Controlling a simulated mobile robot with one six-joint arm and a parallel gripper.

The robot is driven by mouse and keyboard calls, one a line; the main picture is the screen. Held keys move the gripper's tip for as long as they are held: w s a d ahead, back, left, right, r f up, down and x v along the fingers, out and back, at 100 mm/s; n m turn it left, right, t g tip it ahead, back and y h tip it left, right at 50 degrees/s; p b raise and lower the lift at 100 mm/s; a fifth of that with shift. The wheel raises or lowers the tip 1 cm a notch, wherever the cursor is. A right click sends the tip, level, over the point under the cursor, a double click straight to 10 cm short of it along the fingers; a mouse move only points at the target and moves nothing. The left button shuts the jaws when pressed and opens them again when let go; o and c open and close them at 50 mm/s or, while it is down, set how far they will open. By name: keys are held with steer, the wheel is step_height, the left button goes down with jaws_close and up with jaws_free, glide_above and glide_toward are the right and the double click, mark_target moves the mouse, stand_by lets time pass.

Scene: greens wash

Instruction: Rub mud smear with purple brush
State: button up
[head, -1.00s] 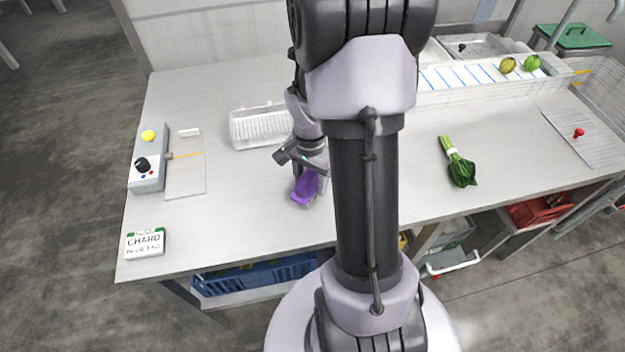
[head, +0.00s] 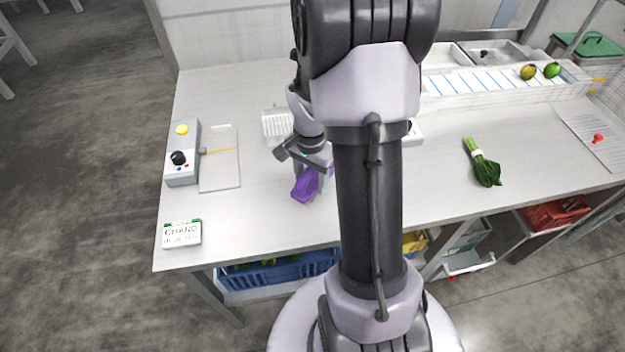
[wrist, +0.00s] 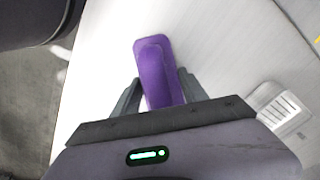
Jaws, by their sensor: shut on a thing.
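My gripper (head: 306,168) is shut on the purple brush (head: 305,186) and holds it over the front middle of the pale table. In the wrist view, the brush (wrist: 157,72) sticks out between the two grey fingers of my gripper (wrist: 160,90). I cannot tell whether the brush touches the tabletop. No mud smear can be made out in either view; my arm hides part of the table. A bunch of leafy greens (head: 484,164) with a white band lies to the right of my arm.
A white ribbed tray (head: 276,122) stands behind my gripper, partly hidden. At the left are a grey control box (head: 183,155), a flat board (head: 220,172) and a CHARD sign (head: 182,234). Table space between sign and brush is clear. A blue crate (head: 280,272) sits below.

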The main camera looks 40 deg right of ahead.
steer(key=r, duration=0.1)
steer(key=r+p, duration=0.1)
steer(key=shift+s+d+r, duration=0.2)
steer(key=shift+r, duration=0.2)
steer(key=shift+w+r+p, duration=0.1)
steer(key=shift+r+p, duration=1.75)
steer(key=shift+r, duration=0.3)
